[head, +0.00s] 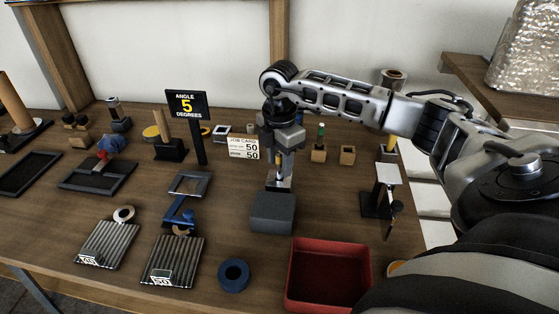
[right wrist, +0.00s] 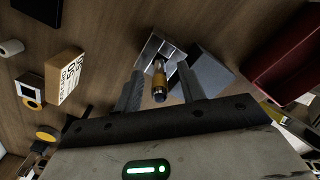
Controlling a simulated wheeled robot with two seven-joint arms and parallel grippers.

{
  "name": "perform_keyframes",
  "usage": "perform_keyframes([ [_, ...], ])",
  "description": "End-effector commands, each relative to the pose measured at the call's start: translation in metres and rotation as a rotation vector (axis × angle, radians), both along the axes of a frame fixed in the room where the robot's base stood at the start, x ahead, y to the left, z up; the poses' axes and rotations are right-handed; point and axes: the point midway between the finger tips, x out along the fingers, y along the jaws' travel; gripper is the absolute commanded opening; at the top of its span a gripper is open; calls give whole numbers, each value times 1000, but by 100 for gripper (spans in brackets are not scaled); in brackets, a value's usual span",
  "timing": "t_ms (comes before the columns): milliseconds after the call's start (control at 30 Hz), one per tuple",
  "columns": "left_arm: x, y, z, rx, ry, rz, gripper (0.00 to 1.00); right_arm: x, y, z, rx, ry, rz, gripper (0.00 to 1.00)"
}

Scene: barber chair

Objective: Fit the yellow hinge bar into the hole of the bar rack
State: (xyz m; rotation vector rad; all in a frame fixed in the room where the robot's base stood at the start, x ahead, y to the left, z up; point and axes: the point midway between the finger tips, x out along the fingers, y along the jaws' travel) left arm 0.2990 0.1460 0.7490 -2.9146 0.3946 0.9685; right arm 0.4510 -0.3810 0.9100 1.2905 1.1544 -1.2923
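The yellow hinge bar (right wrist: 159,78), with a dark end, shows in the right wrist view between my right gripper's fingers (right wrist: 160,88). Gaps show on both sides of it, so the fingers are open around it and not closed on it. It stands at a shiny metal bracket (right wrist: 152,47) beside a dark grey block (right wrist: 211,64). In the head view my right gripper (head: 281,168) points down just behind the grey block (head: 272,213), and hides the bar. I cannot tell for certain which piece is the bar rack. My left gripper is out of view.
A red tray (head: 328,275) stands at the front right, with a blue ring (head: 233,274) to its left. Small wooden blocks (head: 347,155) stand behind the gripper. An angle sign (head: 187,104), a job card (head: 243,147) and ribbed plates (head: 173,260) stand to the left.

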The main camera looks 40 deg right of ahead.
Motion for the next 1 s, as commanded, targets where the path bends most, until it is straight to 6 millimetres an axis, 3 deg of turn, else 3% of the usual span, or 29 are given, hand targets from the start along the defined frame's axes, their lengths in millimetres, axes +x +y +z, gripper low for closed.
perform_keyframes([
  [100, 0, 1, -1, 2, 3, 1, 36, 0, 0, -10, 0, 0, 0, 40],
  [333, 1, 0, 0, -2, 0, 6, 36, 0, 0, -12, 0, -1, 1, 40],
  [367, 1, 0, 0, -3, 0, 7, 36, 0, 0, -12, 0, -1, 1, 37],
  [500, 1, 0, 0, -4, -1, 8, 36, 0, 0, -12, 1, -1, 1, 0],
  [833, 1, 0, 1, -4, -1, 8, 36, 1, 1, -10, 1, -3, 1, 0],
  [1000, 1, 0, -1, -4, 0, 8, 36, 2, 1, 11, 1, -7, 2, 0],
])
